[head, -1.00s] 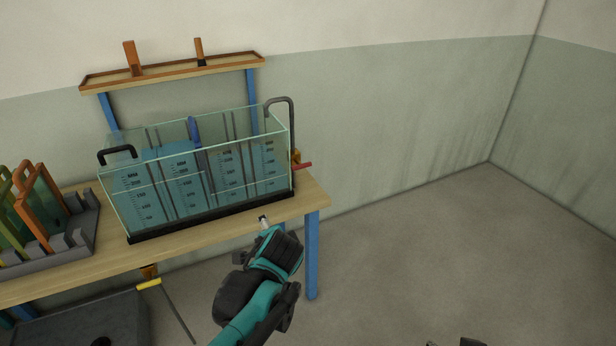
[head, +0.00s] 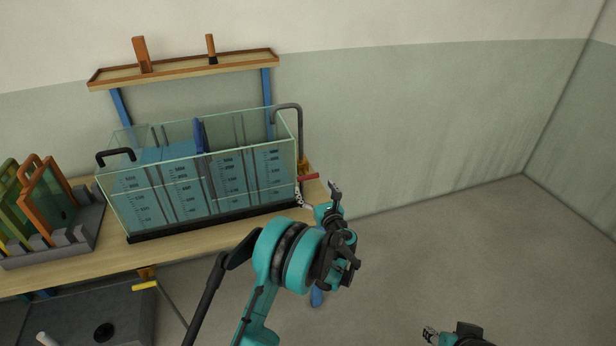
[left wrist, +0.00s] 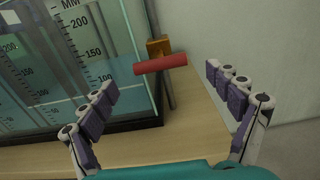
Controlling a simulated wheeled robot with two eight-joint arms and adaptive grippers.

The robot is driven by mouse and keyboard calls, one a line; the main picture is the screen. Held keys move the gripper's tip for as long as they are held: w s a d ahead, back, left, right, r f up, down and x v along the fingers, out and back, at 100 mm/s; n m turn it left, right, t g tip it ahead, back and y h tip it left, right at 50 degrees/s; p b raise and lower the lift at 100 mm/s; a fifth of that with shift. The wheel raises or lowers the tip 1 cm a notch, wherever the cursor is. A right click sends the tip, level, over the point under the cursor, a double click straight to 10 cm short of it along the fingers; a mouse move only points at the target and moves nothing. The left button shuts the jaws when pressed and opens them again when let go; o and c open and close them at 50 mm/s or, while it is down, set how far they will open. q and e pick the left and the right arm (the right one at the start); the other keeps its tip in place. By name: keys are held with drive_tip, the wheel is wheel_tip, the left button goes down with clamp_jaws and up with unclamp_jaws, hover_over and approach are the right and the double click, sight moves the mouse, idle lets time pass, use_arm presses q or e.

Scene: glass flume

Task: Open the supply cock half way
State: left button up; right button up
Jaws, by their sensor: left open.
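The supply cock has a red bar handle (head: 309,177) on a brass body (head: 304,166), at the right end of the glass tank beside a bent grey pipe (head: 300,130). In the left wrist view the red handle (left wrist: 160,64) lies nearly level, tilted slightly, in front of the brass body (left wrist: 158,46). My left gripper (head: 318,194) is open, just below and in front of the handle. In the left wrist view the handle shows between its spread fingers, apparently beyond them; I see no contact. My right gripper (head: 432,335) is partly in view at the bottom edge; its jaw state is unclear.
The glass tank (head: 160,205) with blue water and scales stands on the wooden table (head: 200,243), close left of my left gripper. A rack (head: 60,250) holds framed panels at the left. A yellow-handled cock (head: 145,286) hangs below the table. Floor to the right is clear.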

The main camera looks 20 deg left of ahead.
sight(309, 178)
use_arm(q)
drive_tip(key=b+x, duration=0.1)
drive_tip(key=x, duration=0.4)
drive_tip(key=shift+w+a+f, duration=0.1)
drive_tip(key=shift+w+a, duration=0.05)
drive_tip(key=shift+a, duration=0.05)
drive_tip(key=shift+b+x, duration=0.35)
drive_tip(key=shift+x, duration=0.45)
drive_tip(key=c, duration=1.2)
